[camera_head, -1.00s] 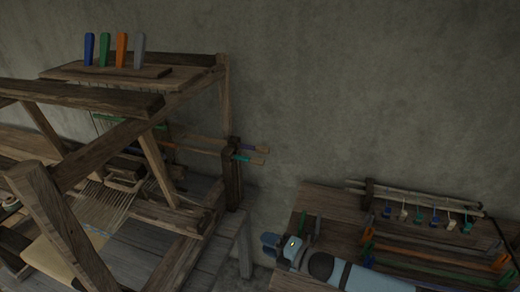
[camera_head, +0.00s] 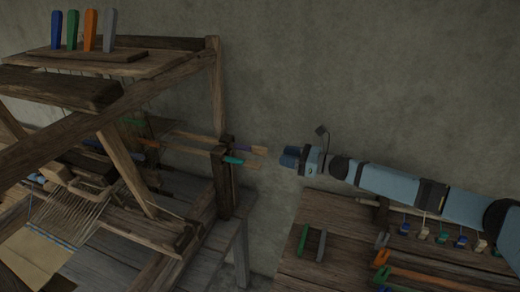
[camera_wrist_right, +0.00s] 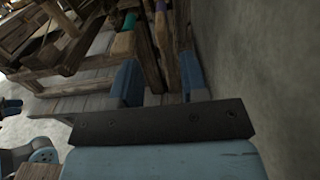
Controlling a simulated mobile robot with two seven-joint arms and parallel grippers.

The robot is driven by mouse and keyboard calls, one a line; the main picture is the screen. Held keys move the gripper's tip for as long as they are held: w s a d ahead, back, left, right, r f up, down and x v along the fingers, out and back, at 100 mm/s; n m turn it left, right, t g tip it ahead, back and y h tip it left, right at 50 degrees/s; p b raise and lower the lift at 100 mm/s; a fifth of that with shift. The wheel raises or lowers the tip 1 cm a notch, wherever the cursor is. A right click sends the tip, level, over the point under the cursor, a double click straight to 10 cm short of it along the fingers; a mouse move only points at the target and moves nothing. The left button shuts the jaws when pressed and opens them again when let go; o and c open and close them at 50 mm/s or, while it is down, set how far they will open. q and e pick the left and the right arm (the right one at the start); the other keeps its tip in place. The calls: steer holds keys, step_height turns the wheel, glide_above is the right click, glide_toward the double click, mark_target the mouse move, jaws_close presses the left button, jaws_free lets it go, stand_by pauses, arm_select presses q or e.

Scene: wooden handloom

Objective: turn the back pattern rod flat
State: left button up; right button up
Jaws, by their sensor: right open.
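Two pattern rods stick out to the right of the loom's dark post in the head view. The upper, farther one (camera_head: 259,150) has a purple band and a pale wooden end, and I take it as the back rod. The lower, nearer one (camera_head: 251,165) has a teal band. My right gripper (camera_head: 285,158) is open just right of the rod ends, with a small gap to them in the head view. In the right wrist view, wooden lengths show beyond and between its blue fingers (camera_wrist_right: 160,83); whether any touches is unclear. My left gripper is not in view.
The wooden loom frame (camera_head: 216,85) fills the left, with colored pegs (camera_head: 90,30) on top. A side table (camera_head: 290,262) stands at lower right with green and grey pieces, hanging hooks and an orange bar. The wall (camera_head: 380,80) is behind; the space above the table is open.

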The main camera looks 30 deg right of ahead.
mark_target(260, 155)
steer(key=p+x, duration=0.1)
steer(key=x, duration=0.8)
steer(key=shift+w+a, duration=0.1)
steer(key=shift+w, duration=0.1)
steer(key=shift+c, duration=0.4)
jaws_close()
